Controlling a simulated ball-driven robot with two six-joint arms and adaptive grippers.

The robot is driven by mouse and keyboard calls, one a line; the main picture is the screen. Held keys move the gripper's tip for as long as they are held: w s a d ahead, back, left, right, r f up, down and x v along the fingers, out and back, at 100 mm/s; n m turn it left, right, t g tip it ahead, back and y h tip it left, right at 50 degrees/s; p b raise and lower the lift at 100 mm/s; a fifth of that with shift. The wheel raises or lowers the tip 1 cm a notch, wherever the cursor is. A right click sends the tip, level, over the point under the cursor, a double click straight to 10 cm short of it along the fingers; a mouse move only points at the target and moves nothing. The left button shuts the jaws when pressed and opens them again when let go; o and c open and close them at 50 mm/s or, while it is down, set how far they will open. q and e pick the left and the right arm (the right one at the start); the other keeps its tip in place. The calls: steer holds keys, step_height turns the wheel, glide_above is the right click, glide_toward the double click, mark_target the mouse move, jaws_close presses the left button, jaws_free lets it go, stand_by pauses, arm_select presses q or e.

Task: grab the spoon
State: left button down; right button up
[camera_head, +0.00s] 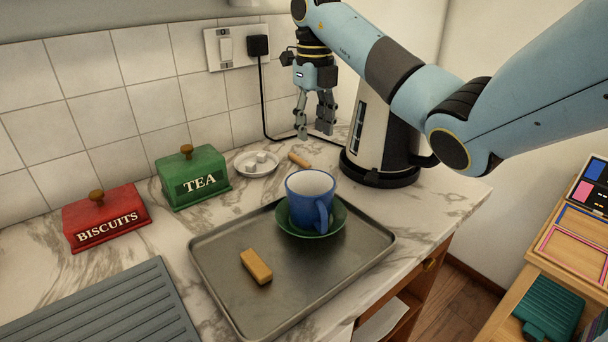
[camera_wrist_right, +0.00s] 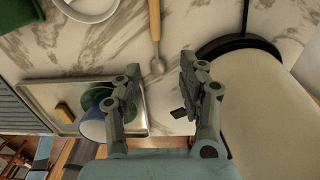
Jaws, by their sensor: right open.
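The spoon has a wooden handle (camera_head: 298,160) that shows on the marble counter between the small white dish and the kettle. In the right wrist view the spoon (camera_wrist_right: 155,28) lies with its handle toward the top and its metal bowl end lower, between my finger lines. My right gripper (camera_head: 315,134) is open and empty, above the counter near the kettle; its two fingers also show in the wrist view (camera_wrist_right: 160,66), spread apart, with no contact on the spoon visible. My left gripper is not in view.
A white kettle (camera_head: 371,125) on a black base stands right of the spoon. A dish (camera_head: 246,169) with sugar cubes is to its left. A blue cup (camera_head: 307,199) on a green saucer and a yellow-brown bar (camera_head: 256,267) sit on a metal tray (camera_head: 222,285) in front.

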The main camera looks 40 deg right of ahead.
mark_target(311, 168)
step_height(311, 168, down, 3)
steer(key=shift+f, duration=0.1)
steer(key=f, duration=0.5)
steer(key=shift+a, duration=0.3)
steer(key=shift+c, duration=0.2)
jaws_close()
